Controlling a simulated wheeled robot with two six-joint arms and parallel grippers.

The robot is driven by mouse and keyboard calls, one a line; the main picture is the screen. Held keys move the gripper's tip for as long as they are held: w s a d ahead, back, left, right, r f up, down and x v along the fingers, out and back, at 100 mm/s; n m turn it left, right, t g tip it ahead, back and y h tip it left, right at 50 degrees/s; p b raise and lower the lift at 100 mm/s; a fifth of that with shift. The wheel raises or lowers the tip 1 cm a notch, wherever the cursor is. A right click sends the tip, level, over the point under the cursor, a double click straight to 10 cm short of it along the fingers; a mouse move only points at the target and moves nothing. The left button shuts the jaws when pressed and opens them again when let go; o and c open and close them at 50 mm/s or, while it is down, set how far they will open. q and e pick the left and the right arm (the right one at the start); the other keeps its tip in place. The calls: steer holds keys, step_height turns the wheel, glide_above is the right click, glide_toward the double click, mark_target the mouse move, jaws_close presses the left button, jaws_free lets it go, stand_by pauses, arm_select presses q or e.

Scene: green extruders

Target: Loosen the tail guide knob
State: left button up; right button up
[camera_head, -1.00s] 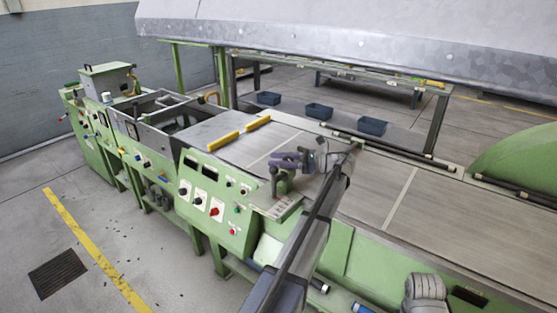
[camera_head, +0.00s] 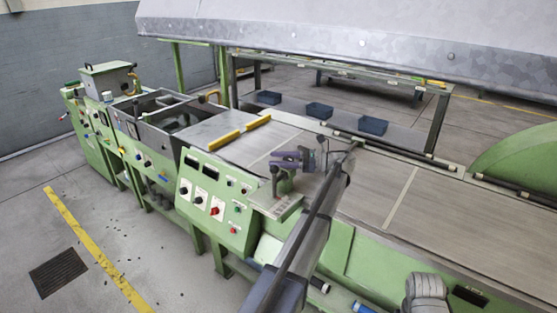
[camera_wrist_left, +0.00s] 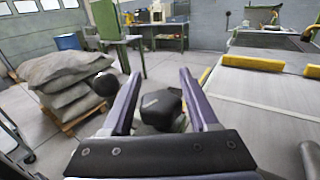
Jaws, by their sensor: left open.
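My left gripper (camera_head: 285,160) is over the near edge of the green machine, its purple fingers pointing left. In the left wrist view its two fingers (camera_wrist_left: 157,95) stand apart, with a dark knob (camera_wrist_left: 162,103) showing between them. I cannot tell whether they touch it. In the head view a dark upright bracket (camera_head: 276,184) stands just below the fingers on the machine's edge plate; the knob is hard to make out there. A round black ball (camera_wrist_left: 105,84) shows left of the fingers in the wrist view.
The control panel (camera_head: 213,204) with buttons and switches lies left of the bracket. Yellow bars (camera_head: 224,141) lie on the machine bed behind. The flat belt (camera_head: 440,205) to the right is clear.

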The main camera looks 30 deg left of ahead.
arm_select(q)
steer(key=v, duration=0.7)
steer(key=shift+w+d, duration=0.15)
steer(key=shift+d, duration=0.15)
steer(key=shift+o, duration=0.9)
steer(key=shift+t, duration=0.3)
steer(key=shift+o, duration=0.5)
steer(key=s+m+t, duration=0.1)
steer(key=s+m+t+y, duration=0.1)
steer(key=t, duration=0.1)
steer(key=shift+s+a+f+m+y, duration=0.1)
steer(key=shift+s+a+m+y, duration=0.1)
steer(key=shift+m+y, duration=0.1)
steer(key=shift+w+a+m+t, duration=0.2)
steer(key=shift+a+m+t, duration=0.95)
steer(key=shift+a+t, duration=0.6)
steer(key=shift+w+a+m+t, duration=0.2)
steer(key=shift+a+m+t, duration=1.1)
steer(key=shift+t, duration=0.65)
steer(key=shift+a, duration=0.15)
